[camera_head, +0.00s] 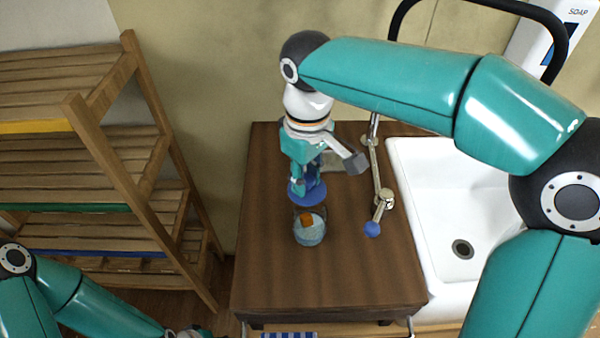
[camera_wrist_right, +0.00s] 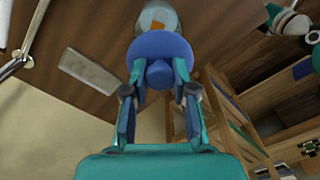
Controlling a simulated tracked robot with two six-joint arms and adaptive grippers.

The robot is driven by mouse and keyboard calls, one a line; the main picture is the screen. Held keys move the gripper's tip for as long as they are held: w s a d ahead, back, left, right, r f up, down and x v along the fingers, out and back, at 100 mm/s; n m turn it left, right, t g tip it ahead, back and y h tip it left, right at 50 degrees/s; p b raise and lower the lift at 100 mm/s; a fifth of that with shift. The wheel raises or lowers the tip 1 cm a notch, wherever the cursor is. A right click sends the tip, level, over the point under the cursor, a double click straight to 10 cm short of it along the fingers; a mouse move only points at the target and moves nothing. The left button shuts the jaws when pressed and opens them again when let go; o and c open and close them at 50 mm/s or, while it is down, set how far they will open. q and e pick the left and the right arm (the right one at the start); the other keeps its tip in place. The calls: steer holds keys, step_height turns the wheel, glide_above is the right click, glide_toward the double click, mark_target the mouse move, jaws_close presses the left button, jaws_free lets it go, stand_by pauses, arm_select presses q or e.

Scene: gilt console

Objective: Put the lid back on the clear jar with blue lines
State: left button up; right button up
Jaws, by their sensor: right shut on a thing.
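The blue lid (camera_head: 307,193) is held by its knob between the fingers of my right gripper (camera_head: 308,178). In the right wrist view the blue lid (camera_wrist_right: 160,52) is in the jaws, with the clear jar (camera_wrist_right: 158,18) beyond it. In the head view the clear jar (camera_head: 309,234) stands upright and open on the dark wooden top, with an orange piece inside. The lid is just above and behind the jar's mouth in the picture; I cannot tell the exact gap. My left gripper (camera_head: 190,333) is barely in view at the bottom edge, its fingers unclear.
The wooden top (camera_head: 275,275) is mostly clear around the jar. A metal tap (camera_head: 383,200) with a blue knob stands right of the jar, beside a white sink (camera_head: 425,200). A grey slab (camera_wrist_right: 88,72) lies on the top. Wooden shelves (camera_head: 100,150) stand at left.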

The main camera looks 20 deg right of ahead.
mark_target(309, 189)
steer(key=f+b, duration=0.3)
steer(key=shift+s+d+f, duration=0.1)
steer(key=shift+d+f, duration=0.15)
steer(key=shift+f, duration=0.1)
steer(key=shift+f+b, duration=0.5)
steer(key=shift+f, duration=0.3)
steer(key=shift+s, duration=0.25)
steer(key=shift+f+p, duration=0.1)
steer(key=shift+p, duration=0.25)
stand_by(1.6)
stand_by(0.4)
steer(key=o, duration=1)
steer(key=shift+c, duration=0.2)
steer(key=o, duration=0.5)
steer(key=shift+s, duration=0.1)
